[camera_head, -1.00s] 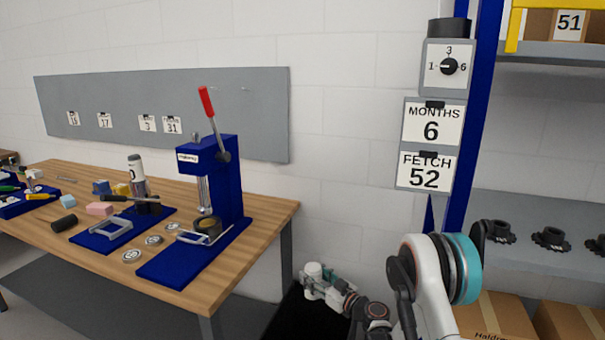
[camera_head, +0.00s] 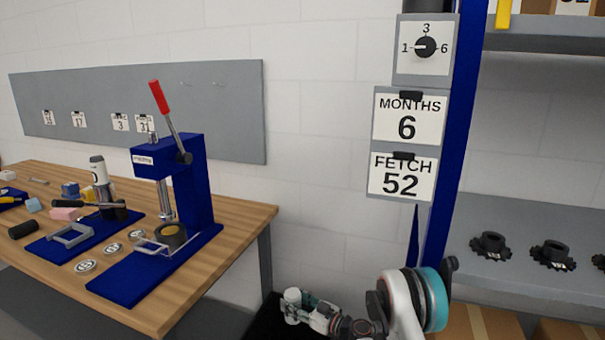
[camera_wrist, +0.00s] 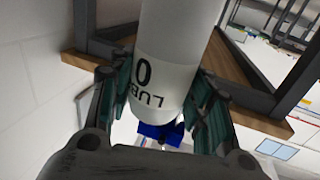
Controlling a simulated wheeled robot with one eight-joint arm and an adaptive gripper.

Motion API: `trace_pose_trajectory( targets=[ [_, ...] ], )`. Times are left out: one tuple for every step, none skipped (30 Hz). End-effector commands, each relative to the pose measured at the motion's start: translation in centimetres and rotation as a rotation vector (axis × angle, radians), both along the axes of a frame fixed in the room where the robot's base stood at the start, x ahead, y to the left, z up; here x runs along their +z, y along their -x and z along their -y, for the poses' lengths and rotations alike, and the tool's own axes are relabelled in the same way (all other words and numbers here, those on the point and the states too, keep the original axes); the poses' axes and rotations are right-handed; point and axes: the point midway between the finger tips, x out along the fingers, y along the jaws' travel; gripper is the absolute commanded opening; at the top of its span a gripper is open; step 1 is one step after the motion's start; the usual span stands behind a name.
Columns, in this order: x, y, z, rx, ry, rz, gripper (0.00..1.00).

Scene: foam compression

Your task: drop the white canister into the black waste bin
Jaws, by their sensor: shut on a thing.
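The white canister (camera_head: 292,297) is held by my gripper (camera_head: 300,306) low in the middle of the head view. In the wrist view the canister (camera_wrist: 172,60) is white with a grey band and dark lettering. There my gripper (camera_wrist: 163,103) is shut on it, with a green pad against each side. The black waste bin (camera_head: 262,326) shows only in part at the bottom edge of the head view, below and around the canister. How far the canister is above the bin's rim I cannot tell.
A wooden bench (camera_head: 240,218) with a blue press (camera_head: 185,185) stands at the left. A grey shelf (camera_head: 500,215) with black gear parts and a blue post (camera_head: 455,130) is at the right.

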Motion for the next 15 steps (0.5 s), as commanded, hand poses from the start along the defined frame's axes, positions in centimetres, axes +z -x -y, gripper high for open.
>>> trace_pose_trajectory(
  targets=[
    [-0.7, 0.0, 0.0, -0.001, 0.0, 0.0, 0.22],
    [-1.0, 0.0, 0.0, -0.001, 0.0, 0.0, 0.22],
    [-1.5, 0.0, 0.0, -0.001, 0.0, 0.0, 0.22],
    [-1.9, 0.0, 0.0, -0.001, 0.0, 0.0, 0.22],
    [-2.2, 0.0, 0.0, -0.001, 0.001, -0.001, 0.22],
    [-2.7, 0.0, 0.0, -0.001, 0.001, -0.001, 0.22],
    [-3.0, 0.0, 0.0, -0.001, 0.001, -0.001, 0.22],
    [-3.3, 0.0, 0.0, -0.001, 0.001, -0.001, 0.22],
    [-3.7, 0.0, 0.0, -0.001, 0.001, -0.001, 0.22],
    [-3.9, 0.0, 0.0, -0.001, 0.001, -0.001, 0.22],
    [-4.1, 0.0, 0.0, -0.001, 0.001, -0.001, 0.22],
    [-4.3, 0.0, 0.0, -0.001, 0.001, -0.001, 0.22],
    [-4.4, 0.0, 0.1, -0.001, 0.001, -0.001, 0.22],
    [-4.5, 0.0, 0.1, -0.002, 0.001, -0.001, 0.22],
    [-4.5, 0.0, 0.1, -0.002, 0.001, -0.001, 0.22]
  ],
)
